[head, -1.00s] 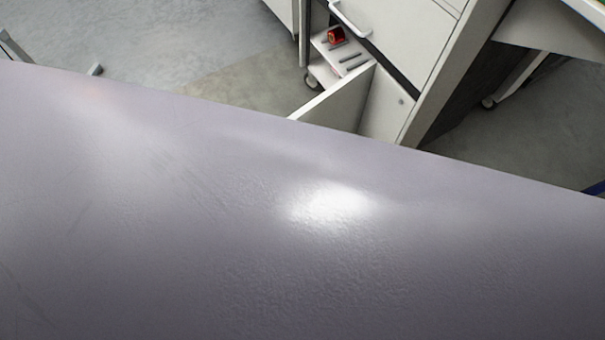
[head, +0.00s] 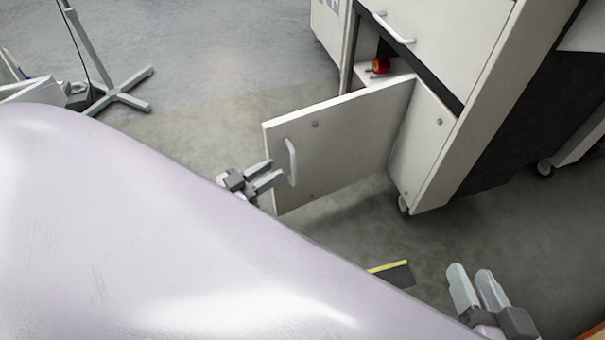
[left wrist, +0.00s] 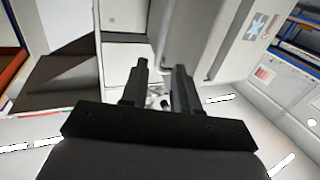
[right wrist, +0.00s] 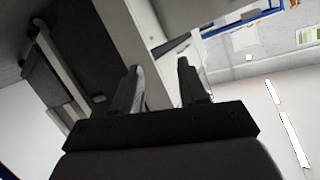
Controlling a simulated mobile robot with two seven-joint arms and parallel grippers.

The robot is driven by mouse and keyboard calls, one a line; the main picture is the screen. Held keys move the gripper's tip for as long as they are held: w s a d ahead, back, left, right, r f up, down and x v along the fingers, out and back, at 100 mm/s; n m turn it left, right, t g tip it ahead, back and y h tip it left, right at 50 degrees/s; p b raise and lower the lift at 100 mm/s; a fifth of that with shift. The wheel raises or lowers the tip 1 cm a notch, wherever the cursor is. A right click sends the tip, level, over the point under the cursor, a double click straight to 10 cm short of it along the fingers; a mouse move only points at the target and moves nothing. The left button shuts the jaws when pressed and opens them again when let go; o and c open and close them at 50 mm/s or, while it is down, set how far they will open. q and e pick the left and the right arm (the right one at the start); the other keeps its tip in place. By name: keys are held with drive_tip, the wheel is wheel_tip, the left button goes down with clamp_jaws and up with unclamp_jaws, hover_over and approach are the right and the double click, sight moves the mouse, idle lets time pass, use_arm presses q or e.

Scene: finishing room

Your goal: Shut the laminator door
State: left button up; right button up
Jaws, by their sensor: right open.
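The laminator door (head: 350,140) is a pale panel with a white bar handle (head: 291,162). It stands swung open from the lower part of the laminator (head: 440,50), hinged on its right side. My left gripper (head: 275,169) is just left of the handle, its fingers pointing at it with a gap between them. Whether they touch the handle is unclear. The left wrist view also shows its parted fingers (left wrist: 160,75). My right gripper (head: 472,270) is open and empty, low at the right, in front of the cabinet; its spread fingers show in the right wrist view (right wrist: 157,75).
A red object (head: 380,65) sits inside the opening behind the door. A grey stand with crossed feet (head: 118,97) is at the upper left. A black and yellow strip (head: 392,272) lies low on the floor. Floor left of the door is clear.

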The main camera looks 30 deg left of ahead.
sight(289, 162)
use_arm(q)
drive_tip(key=shift+b+x, duration=1.35)
drive_tip(key=shift+x, duration=2.25)
use_arm(e)
drive_tip(key=shift+s+d+n+t+h, duration=0.15)
drive_tip(key=shift+d+n+t, duration=0.15)
drive_tip(key=shift+d, duration=0.15)
drive_tip(key=shift+s+d+n+t+h, duration=0.1)
drive_tip(key=shift+d+n+t+h, duration=0.1)
drive_tip(key=shift+d+t, duration=0.15)
use_arm(q)
drive_tip(key=shift+f, duration=0.1)
clamp_jaws()
